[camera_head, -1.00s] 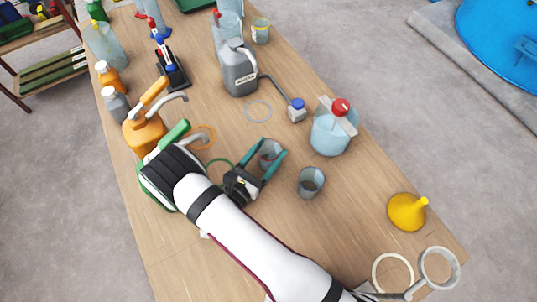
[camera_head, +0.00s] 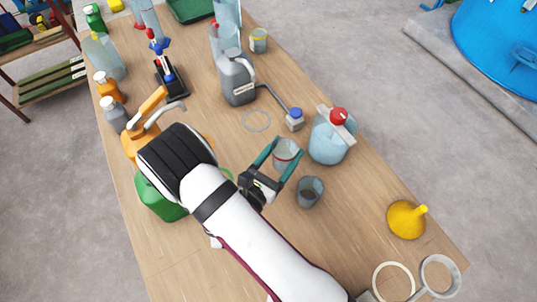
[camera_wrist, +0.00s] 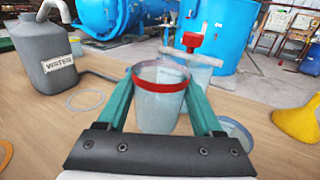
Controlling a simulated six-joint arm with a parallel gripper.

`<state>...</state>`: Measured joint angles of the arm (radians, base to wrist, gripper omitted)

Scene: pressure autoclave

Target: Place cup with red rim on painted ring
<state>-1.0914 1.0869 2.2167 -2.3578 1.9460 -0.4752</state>
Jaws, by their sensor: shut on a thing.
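My gripper (camera_head: 285,155) is shut on the cup with red rim (camera_head: 287,153), a clear grey cup, upright between teal fingers. In the wrist view the cup (camera_wrist: 159,100) and its red rim show clearly between the fingers. The cup seems to be held above the table, but the height is hard to tell. A pale blue-grey painted ring (camera_head: 256,121) lies empty up and left of the cup; it also shows in the wrist view (camera_wrist: 86,101). A green ring (camera_head: 229,173) is mostly hidden by my arm. An orange ring shows partly in the wrist view (camera_wrist: 4,153).
A second grey cup (camera_head: 310,190) stands close below right. A clear jug with red cap (camera_head: 330,138) stands close right. A grey water can (camera_head: 237,80) stands behind the pale ring. A yellow funnel (camera_head: 406,219) and cream ring (camera_head: 393,281) lie near the right edge.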

